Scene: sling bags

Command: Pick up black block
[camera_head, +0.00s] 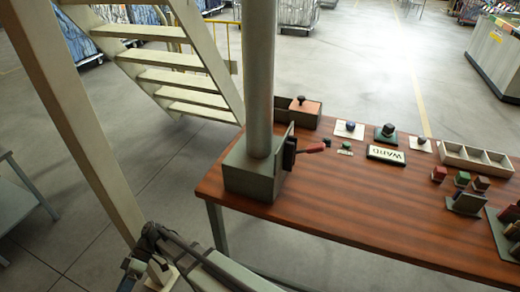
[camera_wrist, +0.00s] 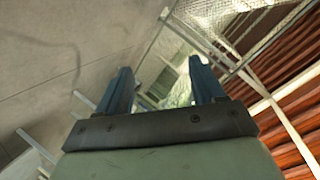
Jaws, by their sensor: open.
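My gripper (camera_wrist: 164,76) is open in the wrist view, its two dark blue fingers apart with nothing between them. It points at floor and metal framework, away from the table top. In the head view, small blocks stand on the right of the brown table (camera_head: 330,205): a red block (camera_head: 439,174), a green-topped dark block (camera_head: 461,179) and a reddish-brown block (camera_head: 481,184). I cannot tell for certain which thing is the black block. Dark pieces in a holder (camera_head: 466,203) and at the right edge (camera_head: 510,214) are too small to make out.
A grey post with a boxy base (camera_head: 252,175) and a red-handled lever (camera_head: 312,147) stands at the table's left. A white sign (camera_head: 386,155), several knobs and a compartment tray (camera_head: 477,159) line the back. Stairs (camera_head: 175,80) rise behind. The table's front middle is clear.

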